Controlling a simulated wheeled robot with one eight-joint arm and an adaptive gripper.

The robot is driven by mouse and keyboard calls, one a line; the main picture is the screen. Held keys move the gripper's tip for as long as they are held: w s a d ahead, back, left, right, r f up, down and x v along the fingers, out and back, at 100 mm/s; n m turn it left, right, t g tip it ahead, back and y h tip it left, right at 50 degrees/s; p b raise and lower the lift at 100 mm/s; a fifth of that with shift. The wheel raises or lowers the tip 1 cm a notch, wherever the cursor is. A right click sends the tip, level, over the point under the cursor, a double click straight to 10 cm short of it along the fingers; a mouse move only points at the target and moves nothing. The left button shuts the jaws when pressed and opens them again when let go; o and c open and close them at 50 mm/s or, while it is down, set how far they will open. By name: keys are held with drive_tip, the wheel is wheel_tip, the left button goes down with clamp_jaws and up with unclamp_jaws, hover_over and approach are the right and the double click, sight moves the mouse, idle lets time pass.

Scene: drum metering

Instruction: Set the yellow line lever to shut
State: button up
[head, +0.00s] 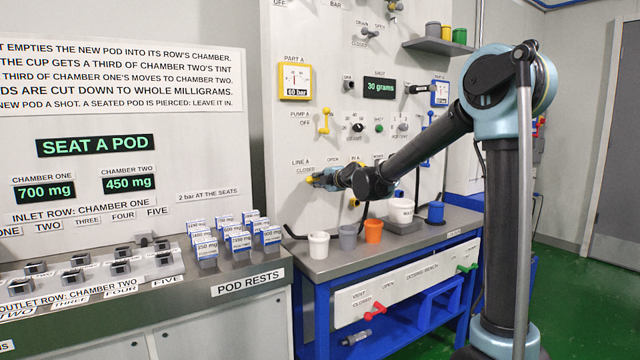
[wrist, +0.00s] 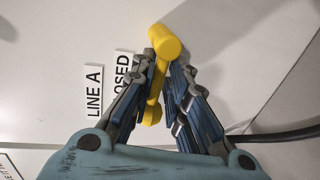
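The yellow line lever (wrist: 165,42) shows in the wrist view between the fingertips of my gripper (wrist: 164,68), beside the "LINE A" and "CLOSED" labels. My fingers are drawn together and look closed around the lever near its rounded yellow end. Part of its stem shows lower down between the fingers. In the head view a small yellow part of the lever (head: 309,180) shows at the tip of my gripper (head: 318,180), just under the "CLOSED" label. My gripper hides the rest of the lever there, so its exact angle is unclear.
Above on the panel are a yellow pump lever (head: 324,121) and a yellow-framed gauge (head: 295,81). Below, white (head: 318,246), grey (head: 348,238) and orange (head: 374,232) cups stand on the bench. A dark hose (wrist: 275,136) runs right of my fingers in the wrist view.

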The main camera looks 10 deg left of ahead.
drive_tip(key=shift+o, duration=0.4)
drive_tip(key=shift+s+a, duration=0.55)
drive_tip(key=shift+a, duration=0.05)
drive_tip(key=shift+w+d, duration=0.2)
drive_tip(key=shift+d, duration=0.05)
drive_tip(key=shift+s+d, duration=0.1)
drive_tip(key=shift+d, duration=0.1)
drive_tip(key=v, duration=1.1)
drive_tip(key=shift+s, duration=0.15)
drive_tip(key=shift+d, duration=0.1)
